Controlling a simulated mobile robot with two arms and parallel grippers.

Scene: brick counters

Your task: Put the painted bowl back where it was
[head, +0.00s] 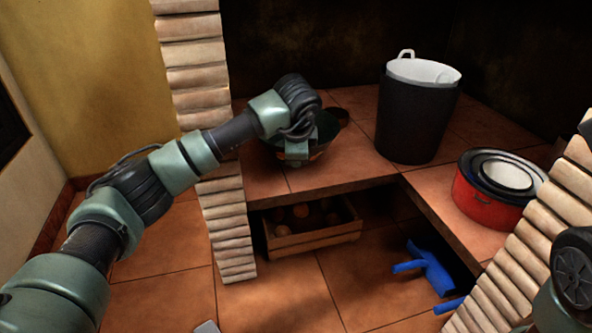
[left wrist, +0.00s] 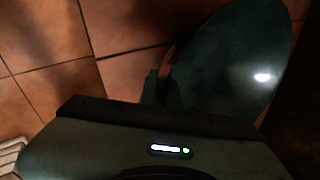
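The painted bowl (head: 325,131), dark green inside with an orange-brown patterned outside, is at the left part of the tiled counter, partly hidden by my left arm. My left gripper (head: 296,152) is at the bowl's near left rim. In the left wrist view the bowl's dark inside (left wrist: 232,65) fills the upper right, and the left gripper's fingers (left wrist: 162,88) are close together with the rim between them. Whether the bowl touches the counter is hard to tell. My right gripper is not in view; only part of my right arm shows at the lower right.
A black bin with a white liner (head: 415,115) stands right of the bowl. Red nested pots (head: 487,205) sit on the right counter (head: 445,205). A wooden crate (head: 313,245) and a blue object (head: 430,267) are below. A brick pillar (head: 200,85) rises at left.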

